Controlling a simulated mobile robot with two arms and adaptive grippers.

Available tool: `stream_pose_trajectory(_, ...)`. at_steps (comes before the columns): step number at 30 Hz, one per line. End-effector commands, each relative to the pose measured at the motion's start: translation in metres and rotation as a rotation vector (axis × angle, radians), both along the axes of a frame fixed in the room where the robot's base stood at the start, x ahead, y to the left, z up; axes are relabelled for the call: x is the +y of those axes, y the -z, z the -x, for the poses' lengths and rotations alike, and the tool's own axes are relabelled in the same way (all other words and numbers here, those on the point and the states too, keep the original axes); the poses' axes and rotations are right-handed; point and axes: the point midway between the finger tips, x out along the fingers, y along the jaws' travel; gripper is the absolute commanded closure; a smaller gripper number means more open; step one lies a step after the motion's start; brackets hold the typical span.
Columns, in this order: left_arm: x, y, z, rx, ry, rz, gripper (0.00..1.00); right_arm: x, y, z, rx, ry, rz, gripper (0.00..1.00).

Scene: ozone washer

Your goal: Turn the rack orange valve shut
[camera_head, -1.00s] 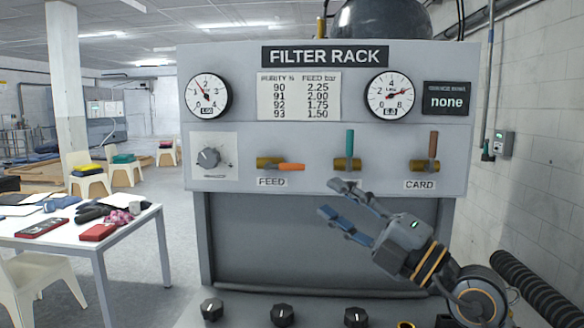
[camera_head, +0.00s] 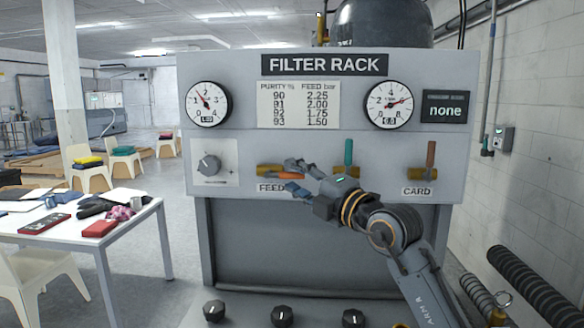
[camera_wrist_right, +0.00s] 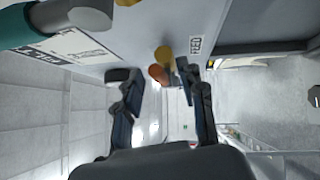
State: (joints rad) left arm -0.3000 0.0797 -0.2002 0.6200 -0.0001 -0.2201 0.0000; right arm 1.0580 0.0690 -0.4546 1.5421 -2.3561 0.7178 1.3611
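The orange valve lever (camera_head: 290,175) lies horizontal on the FEED valve, pointing right from its brass body (camera_head: 265,171). My right gripper (camera_head: 294,177) is open, one finger above the lever and one below it. In the right wrist view the orange lever end (camera_wrist_right: 158,73) shows between the two spread fingers of the right gripper (camera_wrist_right: 157,82), with gaps on both sides. The FEED label (camera_head: 271,188) is partly covered by the lower finger. My left gripper is not in view.
To the right stand a valve with an upright teal lever (camera_head: 348,152) and the CARD valve with an upright brown-orange lever (camera_head: 431,154). A selector knob (camera_head: 209,164) sits left of FEED. Several black knobs (camera_head: 283,315) line the ledge below. A white table (camera_head: 140,228) stands left.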

Motion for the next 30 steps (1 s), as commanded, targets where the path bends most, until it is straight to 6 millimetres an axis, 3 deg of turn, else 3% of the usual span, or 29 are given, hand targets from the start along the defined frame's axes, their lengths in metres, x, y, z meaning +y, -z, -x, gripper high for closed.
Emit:
stream_pose_trajectory(14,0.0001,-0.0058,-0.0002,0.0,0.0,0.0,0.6,0.0121,-0.0018,-0.0117,-0.001,0.0,0.001,0.6)
stream_pose_trajectory(15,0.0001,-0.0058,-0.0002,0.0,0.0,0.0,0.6,0.0121,-0.0018,-0.0117,-0.001,0.0,0.001,0.62)
stream_pose_trajectory(21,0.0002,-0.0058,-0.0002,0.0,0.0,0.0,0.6,0.0118,-0.0018,-0.0117,0.0,0.0,0.0,1.0)
stream_pose_trajectory(30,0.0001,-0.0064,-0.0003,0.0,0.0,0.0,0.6,0.0105,-0.0019,-0.0118,0.0,0.001,0.003,1.0)
